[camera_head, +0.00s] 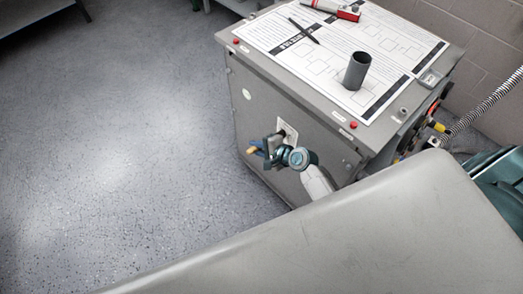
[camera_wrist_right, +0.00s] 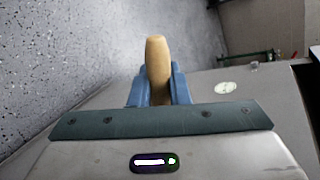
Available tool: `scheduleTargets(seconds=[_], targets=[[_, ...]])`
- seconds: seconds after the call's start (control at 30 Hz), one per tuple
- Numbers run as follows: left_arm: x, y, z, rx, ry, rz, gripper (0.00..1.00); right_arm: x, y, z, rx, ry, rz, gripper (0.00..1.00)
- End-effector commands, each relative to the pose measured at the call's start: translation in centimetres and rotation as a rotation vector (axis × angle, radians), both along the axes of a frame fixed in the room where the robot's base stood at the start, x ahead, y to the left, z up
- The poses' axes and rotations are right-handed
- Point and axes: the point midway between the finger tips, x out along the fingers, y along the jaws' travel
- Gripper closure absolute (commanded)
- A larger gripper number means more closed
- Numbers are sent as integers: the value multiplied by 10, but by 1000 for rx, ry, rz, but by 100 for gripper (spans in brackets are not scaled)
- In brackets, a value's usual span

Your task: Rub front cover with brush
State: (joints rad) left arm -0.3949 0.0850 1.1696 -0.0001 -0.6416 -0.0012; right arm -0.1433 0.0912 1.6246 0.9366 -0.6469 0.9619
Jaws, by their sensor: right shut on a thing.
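The front cover (camera_head: 262,108) is the grey upright panel of the box. It also shows in the wrist view (camera_wrist_right: 275,83), with a pale oval sticker on it. My right gripper (camera_head: 268,148) is in front of the cover's lower middle, close to it. It is shut on the brush, whose pale wooden handle (camera_head: 253,150) sticks out to the left. In the right wrist view the handle (camera_wrist_right: 158,70) stands between the blue fingers. The bristles are hidden, so I cannot tell whether they touch the cover. My left gripper is not in view.
On the box top lie a printed sheet (camera_head: 290,58), a dark pen (camera_head: 304,31) and a red and white item (camera_head: 332,9). A grey tube (camera_head: 357,70) stands there. A coiled hose (camera_head: 487,103) is at right. The floor (camera_head: 110,130) at left is clear.

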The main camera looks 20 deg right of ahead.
Motion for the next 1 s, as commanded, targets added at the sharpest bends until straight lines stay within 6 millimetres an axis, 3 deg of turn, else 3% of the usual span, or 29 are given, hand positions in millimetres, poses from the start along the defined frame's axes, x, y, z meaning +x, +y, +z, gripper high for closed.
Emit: scheduleTargets(seconds=[0.7,1.0], targets=[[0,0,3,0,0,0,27,44,15,0,1,0,0,100],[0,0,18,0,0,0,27,45,15,15,0,0,0,100]])
